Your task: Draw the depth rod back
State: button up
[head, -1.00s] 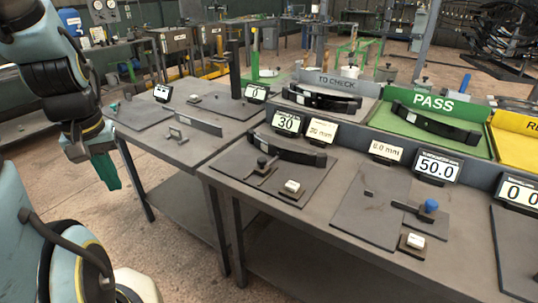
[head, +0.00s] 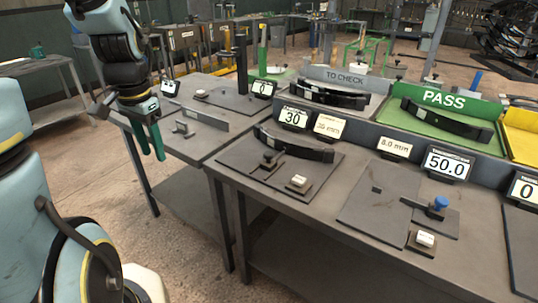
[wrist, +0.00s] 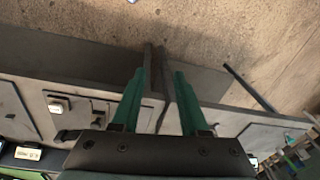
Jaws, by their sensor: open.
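My gripper (head: 152,152) hangs over the front left edge of the left table, its two green fingers pointing down. In the wrist view my gripper (wrist: 159,74) is open, with nothing held between its fingers. No part is plainly marked as the depth rod. A gauge with a blue knob (head: 440,203) and a dark bar stands on a plate on the right table, before a display reading 50.0 (head: 447,163). My gripper is well to its left. A dark upright post (head: 242,62) stands on the left table's plate, behind a display reading 0 (head: 263,88).
A curved black spring (head: 292,145) lies on a fixture by the display reading 30 (head: 293,117). White buttons (head: 298,181) (head: 425,239) sit near the right table's front. Green PASS tray (head: 440,120) and grey TO CHECK tray (head: 340,78) hold springs behind. A low upright bar (head: 207,119) stands near my gripper.

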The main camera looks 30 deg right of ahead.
jog(key=shift+o, duration=1.4)
jog(key=w+d+m+b, duration=0.1)
jog(key=w+d+m, duration=0.2)
jog(key=d+m, duration=0.4)
jog(key=shift+d+f+m, duration=0.35)
jog(key=shift+d+m, duration=0.05)
jog(key=shift+d, duration=0.1)
jog(key=shift+o, duration=0.3)
jog(key=w+d+m+b, duration=0.1)
jog(key=d+m, duration=0.6)
jog(key=shift+d+g+b, duration=0.3)
jog(key=shift+b, duration=0.1)
jog(key=m+b, duration=0.2)
jog(key=m, duration=1.2)
send_over(268, 153)
notch_tip(268, 153, down, 10)
jog(key=shift+d+f+p, duration=0.1)
jog(key=shift+p, duration=0.65)
jog(key=shift+c, duration=0.4)
grip_shut()
